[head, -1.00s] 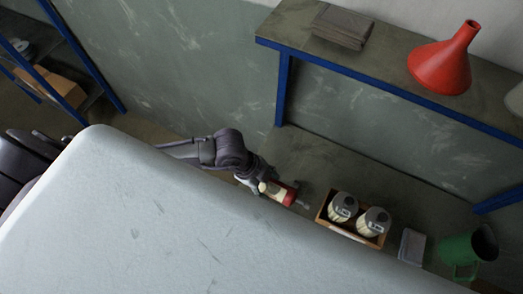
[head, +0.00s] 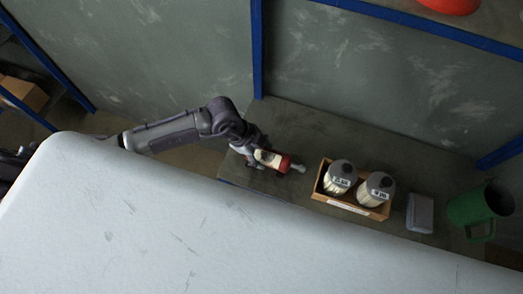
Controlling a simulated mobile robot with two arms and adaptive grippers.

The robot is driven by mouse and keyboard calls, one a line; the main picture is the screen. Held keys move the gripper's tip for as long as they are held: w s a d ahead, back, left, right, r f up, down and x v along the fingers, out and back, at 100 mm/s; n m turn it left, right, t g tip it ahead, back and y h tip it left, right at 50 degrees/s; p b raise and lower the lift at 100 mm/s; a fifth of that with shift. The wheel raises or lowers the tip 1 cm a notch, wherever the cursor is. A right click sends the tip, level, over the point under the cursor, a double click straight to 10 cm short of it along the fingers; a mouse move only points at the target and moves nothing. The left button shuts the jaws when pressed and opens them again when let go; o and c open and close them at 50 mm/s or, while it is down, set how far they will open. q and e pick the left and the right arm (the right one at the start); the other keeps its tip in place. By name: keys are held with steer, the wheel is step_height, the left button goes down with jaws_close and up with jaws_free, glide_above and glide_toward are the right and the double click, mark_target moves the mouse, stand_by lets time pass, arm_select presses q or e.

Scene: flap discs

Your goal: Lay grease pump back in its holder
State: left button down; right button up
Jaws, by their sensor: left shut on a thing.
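The grease pump (head: 270,158), a cream and red cylinder with a grey nozzle, is in my left gripper (head: 257,154). My left gripper is shut around its cream part, over the left end of the dark bench top. The pump lies tilted, its nozzle pointing right toward a wooden box (head: 346,205). The box has a white label on its front and holds two grey-capped bottles (head: 341,177). The nozzle tip is left of the box, apart from it in the picture. I cannot tell an empty holder apart here. My right gripper is not in view.
A grey block (head: 420,212) and a green jug (head: 480,208) stand right of the box on the dark bench (head: 300,128). Blue posts (head: 257,50) and a shelf with a red funnel (head: 449,4) rise behind. The bench behind the box is clear.

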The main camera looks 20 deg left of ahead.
arm_select(q)
steer(key=shift+w+f, duration=0.1)
steer(key=shift+f, duration=0.45)
stand_by(0.4)
steer(key=shift+c, duration=1.2)
jaws_free()
steer(key=v, duration=1.2)
